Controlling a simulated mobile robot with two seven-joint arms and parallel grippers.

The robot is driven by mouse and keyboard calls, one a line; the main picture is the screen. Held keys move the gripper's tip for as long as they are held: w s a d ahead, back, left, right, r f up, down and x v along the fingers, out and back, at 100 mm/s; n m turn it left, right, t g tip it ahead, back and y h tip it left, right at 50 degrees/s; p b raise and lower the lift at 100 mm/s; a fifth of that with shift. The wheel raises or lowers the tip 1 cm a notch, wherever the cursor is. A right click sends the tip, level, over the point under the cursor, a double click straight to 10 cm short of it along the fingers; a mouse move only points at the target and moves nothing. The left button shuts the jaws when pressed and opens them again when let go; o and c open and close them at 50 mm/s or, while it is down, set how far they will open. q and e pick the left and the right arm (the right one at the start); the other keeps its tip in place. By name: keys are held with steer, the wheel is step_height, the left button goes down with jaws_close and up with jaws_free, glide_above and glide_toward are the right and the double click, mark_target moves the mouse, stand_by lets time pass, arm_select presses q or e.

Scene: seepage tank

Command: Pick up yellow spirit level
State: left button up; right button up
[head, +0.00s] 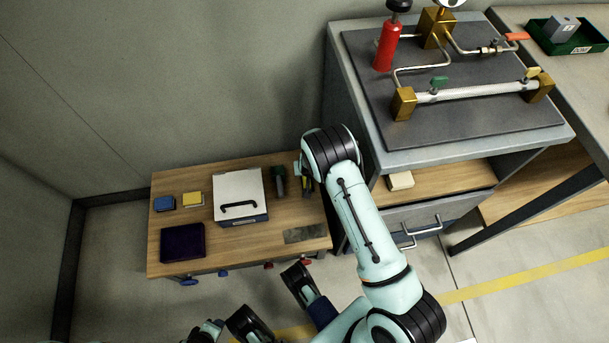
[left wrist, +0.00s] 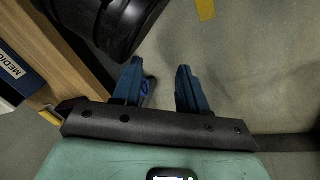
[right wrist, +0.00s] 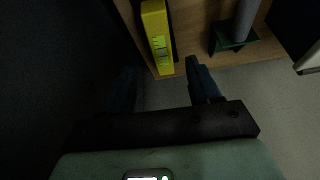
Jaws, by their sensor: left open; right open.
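The yellow spirit level (right wrist: 157,40) is at the top of the right wrist view, lengthwise towards my right gripper (right wrist: 158,73). Its near end lies by the gap between the open fingertips, and nothing is held. In the head view only a small yellow part of the level (head: 306,186) shows at the right edge of the low wooden table, mostly hidden by my right arm. My left gripper (left wrist: 158,70) is open and empty over the floor, away from the level.
The low wooden table (head: 270,242) bears a white case (head: 240,190), a dark cylindrical tool (head: 279,181), blue and yellow boxes and a dark purple box (head: 183,242). A grey bench (head: 370,160) with pipework stands close on the right. Wall behind the table; floor is open in front.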

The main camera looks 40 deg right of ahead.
steer(key=b+x, duration=0.2)
steer(key=x, duration=0.3)
steer(key=shift+w+f, duration=0.2)
steer(key=shift+w, duration=0.05)
steer(key=shift+w+d+f+b, duration=0.1)
steer(key=shift+w+f+b, duration=0.05)
steer(key=shift+f+b, duration=0.2)
arm_select(q)
steer(key=s+f+g, duration=0.2)
steer(key=s+f, duration=0.2)
steer(key=s, duration=0.1)
steer(key=shift+s+a+f, duration=0.15)
steer(key=shift+s+a, duration=0.15)
steer(key=shift+a, duration=0.05)
arm_select(e)
jaws_close()
